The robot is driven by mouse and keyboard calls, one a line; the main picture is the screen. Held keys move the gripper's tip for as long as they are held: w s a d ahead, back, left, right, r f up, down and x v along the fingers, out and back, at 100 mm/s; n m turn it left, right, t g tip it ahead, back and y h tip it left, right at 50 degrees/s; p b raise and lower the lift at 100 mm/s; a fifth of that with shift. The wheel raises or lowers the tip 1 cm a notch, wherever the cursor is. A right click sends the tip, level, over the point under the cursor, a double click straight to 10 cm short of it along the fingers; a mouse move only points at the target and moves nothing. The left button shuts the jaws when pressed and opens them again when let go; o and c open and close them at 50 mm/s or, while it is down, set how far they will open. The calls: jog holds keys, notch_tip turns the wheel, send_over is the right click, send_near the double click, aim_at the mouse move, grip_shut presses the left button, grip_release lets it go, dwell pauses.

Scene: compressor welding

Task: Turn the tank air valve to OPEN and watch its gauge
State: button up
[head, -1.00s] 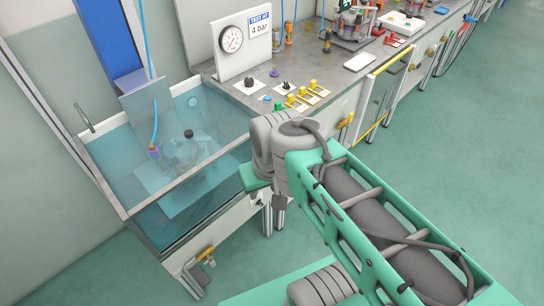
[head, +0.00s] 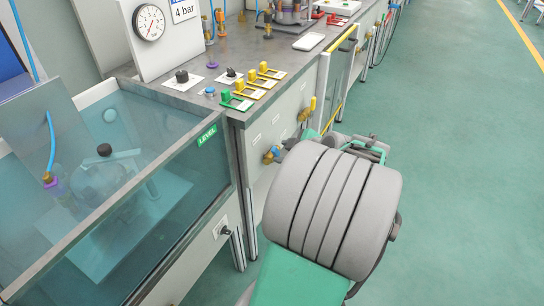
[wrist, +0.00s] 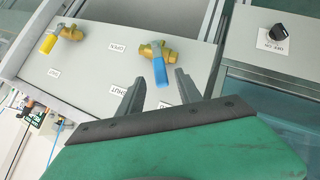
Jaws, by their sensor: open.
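A brass valve with a blue lever (wrist: 160,72) is on the grey panel in the wrist view; a blue-levered valve also shows in the head view (head: 270,154). My gripper (wrist: 160,80) is open, with the blue lever between its two fingers in the picture; contact cannot be told. OPEN and SHUT labels are beside this valve. A second brass valve with a yellow lever (wrist: 47,43) is to the left. Which valve is the tank air one cannot be read. The round gauge (head: 149,22) stands on a white board; its reading is too small to tell. My arm hides my fingers in the head view.
A glass-walled water tank (head: 208,139) stands at left, with a part inside it. The bench (head: 213,77) carries black knobs and several yellow switches. A black knob (wrist: 280,33) is right of the valves. Open green floor (head: 450,130) lies to the right.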

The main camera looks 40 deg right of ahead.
aim_at(277, 152)
jog(key=x, duration=0.5)
jog(key=shift+w+f+b, duration=0.15)
jog(key=shift+b, duration=0.25)
grip_shut()
dwell(0.9)
